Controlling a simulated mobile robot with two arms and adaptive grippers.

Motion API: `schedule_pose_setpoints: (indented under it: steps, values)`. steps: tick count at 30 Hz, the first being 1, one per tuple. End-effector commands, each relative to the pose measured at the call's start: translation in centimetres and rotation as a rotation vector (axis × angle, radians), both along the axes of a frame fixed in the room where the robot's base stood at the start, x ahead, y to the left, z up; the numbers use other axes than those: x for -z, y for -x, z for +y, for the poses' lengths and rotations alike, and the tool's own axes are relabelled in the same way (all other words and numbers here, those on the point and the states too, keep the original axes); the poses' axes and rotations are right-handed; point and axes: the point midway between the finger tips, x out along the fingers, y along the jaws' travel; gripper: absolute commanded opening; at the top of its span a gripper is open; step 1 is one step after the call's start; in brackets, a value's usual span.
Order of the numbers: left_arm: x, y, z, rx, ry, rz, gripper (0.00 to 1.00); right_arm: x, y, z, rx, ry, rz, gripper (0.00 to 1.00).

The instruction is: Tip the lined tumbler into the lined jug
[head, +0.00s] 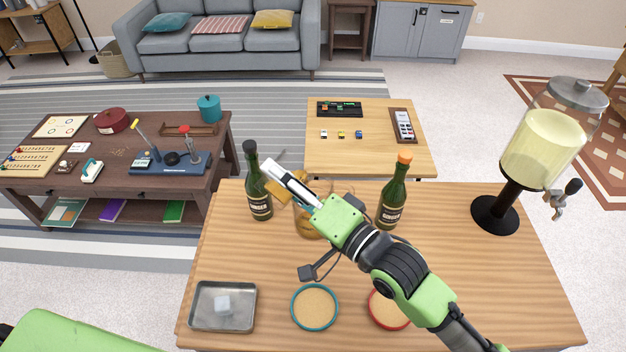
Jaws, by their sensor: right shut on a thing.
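My right gripper (288,184) reaches in from the lower right over the wooden bar table. It is shut on an amber tumbler (279,192), which shows only in part beside the fingers and looks tilted. An amber jug (308,229) stands on the table just below and right of the fingers, largely hidden by my gripper and arm. The lines on both are too small to make out, and whether the tumbler touches the jug's rim cannot be told. Any contents are hidden. My left gripper is out of view; only a green part of my left arm shows at the lower left.
Green bottles stand left (258,188) and right (392,198) of the jug. A drink dispenser (540,150) stands at the right. A metal tray (222,306), a teal-rimmed coaster (314,307) and a red-rimmed coaster (388,311) lie in front. The table's left middle is clear.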

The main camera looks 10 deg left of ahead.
Motion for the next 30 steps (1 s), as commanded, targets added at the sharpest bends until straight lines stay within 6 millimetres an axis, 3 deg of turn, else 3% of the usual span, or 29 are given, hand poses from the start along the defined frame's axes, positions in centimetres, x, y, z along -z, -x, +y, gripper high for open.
schedule_pose_setpoints:
  steps: [30]
  values:
    - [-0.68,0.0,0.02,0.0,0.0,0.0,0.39,-0.84,-0.58,-0.36,0.0,-0.067,0.102,0.17]
